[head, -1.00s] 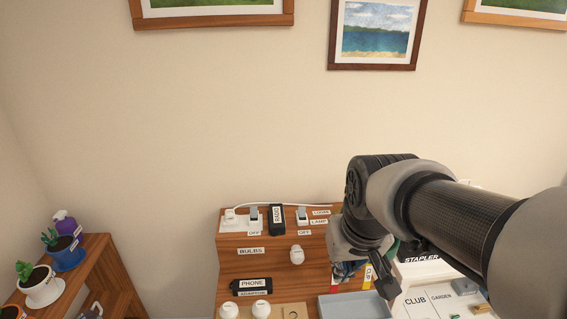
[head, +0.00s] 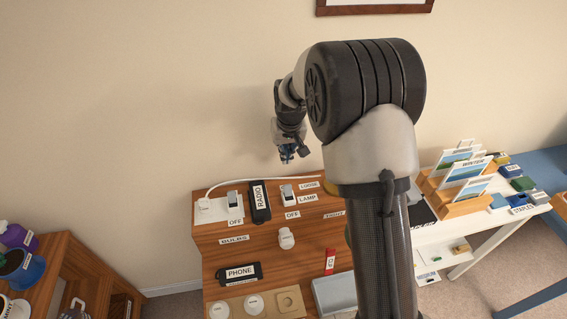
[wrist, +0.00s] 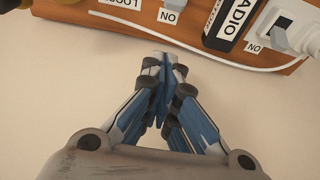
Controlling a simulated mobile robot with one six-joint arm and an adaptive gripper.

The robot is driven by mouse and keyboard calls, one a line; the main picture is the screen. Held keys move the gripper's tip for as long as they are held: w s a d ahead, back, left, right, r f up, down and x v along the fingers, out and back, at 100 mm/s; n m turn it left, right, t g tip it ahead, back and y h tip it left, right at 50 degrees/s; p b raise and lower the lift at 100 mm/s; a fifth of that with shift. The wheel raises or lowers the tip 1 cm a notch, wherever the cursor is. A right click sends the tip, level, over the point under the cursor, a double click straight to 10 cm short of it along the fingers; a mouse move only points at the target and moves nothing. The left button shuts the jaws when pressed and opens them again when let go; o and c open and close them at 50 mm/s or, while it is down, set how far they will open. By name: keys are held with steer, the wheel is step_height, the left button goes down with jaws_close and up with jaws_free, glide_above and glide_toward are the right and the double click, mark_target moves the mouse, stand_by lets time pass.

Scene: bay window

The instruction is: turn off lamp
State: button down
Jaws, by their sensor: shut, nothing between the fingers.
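The lamp switch (head: 288,194) is a white rocker on a dark base, right of the radio on the wooden shelf unit, beside a LAMP label (head: 308,198). An OFF label (head: 292,214) lies in front of it. Its rocker position is too small to tell. My gripper (head: 287,156) is shut and empty, above and behind this switch, near the wall and apart from it. In the wrist view, my gripper (wrist: 167,65) points at the shelf's back edge; an upside-down ON label (wrist: 168,16) shows near the top.
A similar switch (head: 235,203) stands left of the black radio block (head: 260,202). A white cord (head: 250,180) runs along the back edge. A white knob (head: 286,238) and a phone block (head: 240,273) sit lower. The wall is bare behind my gripper.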

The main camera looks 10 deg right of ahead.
mark_target(288, 193)
steer(key=shift+s, duration=0.25)
steer(key=b+x, duration=0.2)
steer(key=x, duration=0.8)
steer(key=shift+f+b, duration=0.2)
steer(key=shift+b, duration=0.1)
steer(key=s+r, duration=0.2)
steer(key=s, duration=0.1)
steer(key=shift+s, duration=0.25)
steer(key=shift+r, duration=0.1)
